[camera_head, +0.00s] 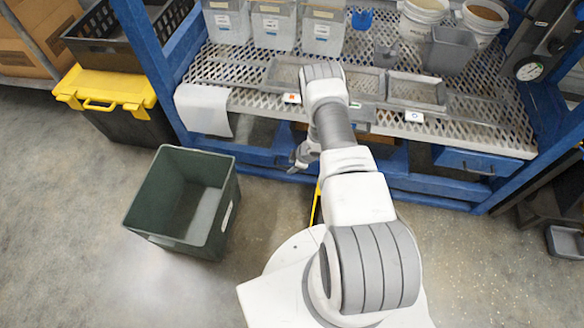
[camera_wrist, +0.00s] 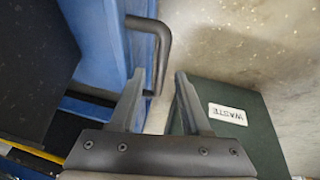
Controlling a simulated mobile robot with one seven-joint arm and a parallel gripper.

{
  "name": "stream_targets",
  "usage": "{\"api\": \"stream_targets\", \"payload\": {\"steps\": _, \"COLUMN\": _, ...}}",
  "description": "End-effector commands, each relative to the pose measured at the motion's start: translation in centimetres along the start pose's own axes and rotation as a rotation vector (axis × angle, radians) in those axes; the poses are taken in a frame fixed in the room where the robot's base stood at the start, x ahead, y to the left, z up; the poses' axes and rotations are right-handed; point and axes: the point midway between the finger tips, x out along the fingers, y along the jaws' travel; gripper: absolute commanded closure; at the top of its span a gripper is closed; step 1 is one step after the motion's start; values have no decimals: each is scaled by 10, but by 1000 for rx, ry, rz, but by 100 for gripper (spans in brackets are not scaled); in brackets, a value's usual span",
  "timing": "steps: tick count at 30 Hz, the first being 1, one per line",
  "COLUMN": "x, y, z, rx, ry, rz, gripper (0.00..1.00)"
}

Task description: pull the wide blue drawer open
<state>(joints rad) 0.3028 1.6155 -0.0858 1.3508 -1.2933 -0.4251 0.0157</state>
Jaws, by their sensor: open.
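In the wrist view a blue drawer front (camera_wrist: 142,24) with a dark bar handle (camera_wrist: 163,45) is at the upper left. My gripper (camera_wrist: 160,78) is open and empty, with its fingertips pointing towards the handle. The handle's lower end shows close beside the left fingertip; I cannot tell whether they touch. In the head view my gripper (camera_head: 302,160) is low in front of the bench, left of my forearm. My arm hides much of the blue front behind it, so the wide drawer's full width cannot be seen there.
A green waste bin (camera_head: 138,215) stands on the floor left of my arm; it also shows beside my right finger in the wrist view (camera_wrist: 258,140). A smaller blue drawer (camera_head: 450,158) is at the right under the mesh bench top (camera_head: 240,72). A yellow-lidded box (camera_head: 120,90) is at left.

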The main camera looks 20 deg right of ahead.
Motion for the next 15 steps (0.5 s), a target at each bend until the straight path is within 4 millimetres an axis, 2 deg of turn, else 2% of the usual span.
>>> {"api": "stream_targets", "payload": {"steps": 10, "x": 3, "y": 0, "z": 0, "rx": 1, "ry": 0, "rz": 0, "gripper": 55}}
{"api": "stream_targets", "payload": {"steps": 15, "x": 3, "y": 0, "z": 0, "rx": 1, "ry": 0, "rz": 0, "gripper": 85}}
